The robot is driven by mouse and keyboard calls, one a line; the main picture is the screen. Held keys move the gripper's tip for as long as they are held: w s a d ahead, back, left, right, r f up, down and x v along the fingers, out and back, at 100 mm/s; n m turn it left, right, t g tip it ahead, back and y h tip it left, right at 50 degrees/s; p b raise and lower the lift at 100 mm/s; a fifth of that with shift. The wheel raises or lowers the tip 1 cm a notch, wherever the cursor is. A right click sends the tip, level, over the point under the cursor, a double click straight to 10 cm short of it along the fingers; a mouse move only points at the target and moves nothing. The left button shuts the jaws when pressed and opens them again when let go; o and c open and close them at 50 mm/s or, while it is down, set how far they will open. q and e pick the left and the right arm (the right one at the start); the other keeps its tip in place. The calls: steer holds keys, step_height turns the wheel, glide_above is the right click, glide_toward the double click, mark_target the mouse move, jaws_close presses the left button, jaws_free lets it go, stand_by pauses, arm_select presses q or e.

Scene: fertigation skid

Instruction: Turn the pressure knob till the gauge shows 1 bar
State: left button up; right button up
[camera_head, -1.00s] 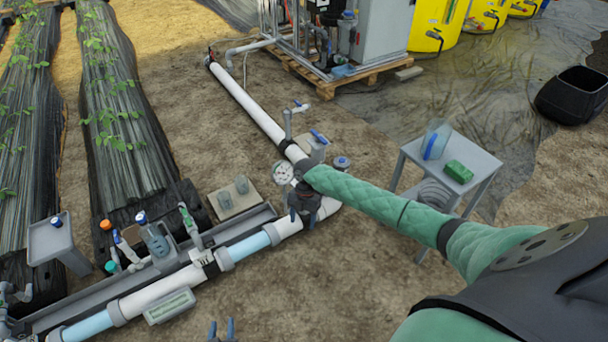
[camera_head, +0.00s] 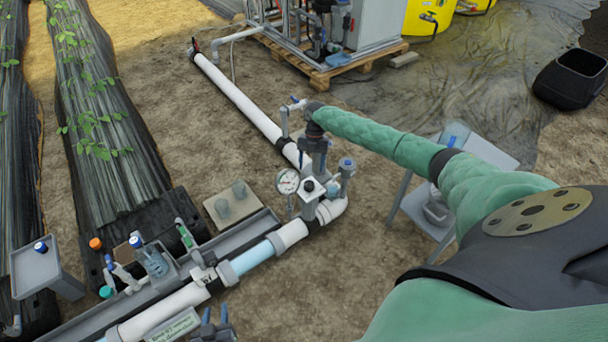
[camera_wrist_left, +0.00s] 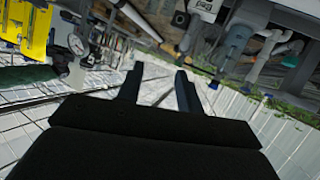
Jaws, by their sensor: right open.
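The round white gauge (camera_head: 287,182) stands upright on the pipe in the head view; its needle is too small to read. It also shows in the left wrist view (camera_wrist_left: 76,43). Right of it is a pale block with a dark round knob (camera_head: 309,186) facing up. A blue-capped fitting (camera_head: 347,164) stands to its right. I cannot tell for sure which is the pressure knob. My right gripper (camera_head: 318,168) points down just behind the dark knob, open, apparently holding nothing. My left gripper (camera_head: 214,317) is low at the picture's bottom edge; the left wrist view shows its fingers (camera_wrist_left: 158,88) apart and empty.
White pipe (camera_head: 238,98) runs back towards a skid on a pallet (camera_head: 318,75). A grey side table (camera_head: 490,150) stands right, partly behind my right arm. Valves and a grey tray line the left front.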

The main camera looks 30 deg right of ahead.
mark_target(310, 184)
arm_select(q)
steer(key=shift+w+d+r+t+h, duration=0.1)
steer(key=shift+w+r+t, duration=0.3)
steer(key=shift+r, duration=0.5)
steer(key=shift+w+a+r+t+h, duration=0.1)
steer(key=shift+w+r+t, duration=0.2)
steer(key=shift+r, duration=0.55)
steer(key=shift+w+d+r+t+h, duration=0.1)
steer(key=shift+w+r+t, duration=0.3)
steer(key=shift+r, duration=0.5)
arm_select(e)
steer(key=shift+x, duration=3.7)
